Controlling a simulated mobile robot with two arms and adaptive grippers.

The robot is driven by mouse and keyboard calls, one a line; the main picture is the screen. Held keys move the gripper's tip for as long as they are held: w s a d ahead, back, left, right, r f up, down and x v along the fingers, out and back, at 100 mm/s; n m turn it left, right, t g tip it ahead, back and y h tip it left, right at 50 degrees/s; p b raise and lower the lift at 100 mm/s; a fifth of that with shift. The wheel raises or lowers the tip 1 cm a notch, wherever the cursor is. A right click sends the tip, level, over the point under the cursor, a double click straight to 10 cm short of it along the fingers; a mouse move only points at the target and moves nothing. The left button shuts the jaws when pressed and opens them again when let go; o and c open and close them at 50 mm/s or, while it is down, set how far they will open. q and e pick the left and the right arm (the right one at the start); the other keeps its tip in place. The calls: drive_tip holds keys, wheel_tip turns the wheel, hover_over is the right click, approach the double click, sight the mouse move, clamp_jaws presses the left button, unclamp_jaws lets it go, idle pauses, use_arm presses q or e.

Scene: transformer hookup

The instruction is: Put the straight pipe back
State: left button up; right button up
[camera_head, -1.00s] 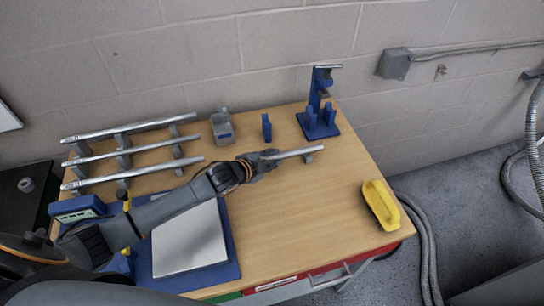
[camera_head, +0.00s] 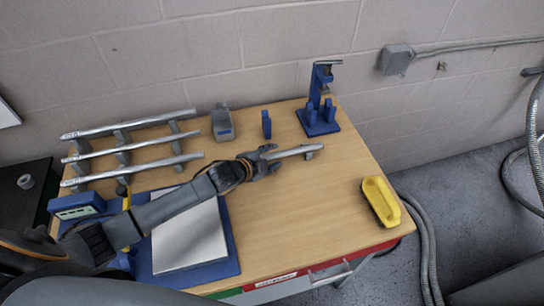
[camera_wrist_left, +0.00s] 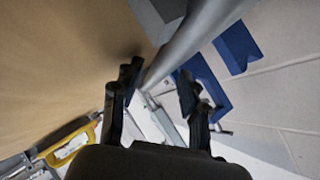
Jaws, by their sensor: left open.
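A short grey metal pipe (camera_head: 298,151) lies near the middle of the table, its right part over a small grey support (camera_head: 309,155). My left gripper (camera_head: 268,158) is at the pipe's left end with its fingers spread. In the left wrist view the pipe (camera_wrist_left: 205,25) runs in from the top toward the open gap of the left gripper (camera_wrist_left: 158,88); I cannot tell if a finger touches it. Several longer pipes (camera_head: 135,145) lie on grey rack supports at the left; I cannot tell which pipe the task means. My right gripper is not in view.
A blue stand (camera_head: 319,115) is at the back right, with a small blue block (camera_head: 266,124) and a grey-blue box (camera_head: 222,126) left of it. A yellow tray (camera_head: 381,201) is at the right edge. A flat plate (camera_head: 188,240) lies front left. The table's front middle is clear.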

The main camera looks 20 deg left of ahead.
use_arm(q)
drive_tip(key=shift+r, duration=0.3)
drive_tip(key=shift+s+a+r, duration=0.1)
drive_tip(key=shift+s+r, duration=0.05)
drive_tip(key=shift+r, duration=0.1)
drive_tip(key=v, duration=1.1)
drive_tip(key=shift+s+r+b, duration=0.15)
drive_tip(key=shift+s+b, duration=0.15)
drive_tip(key=shift+b, duration=0.15)
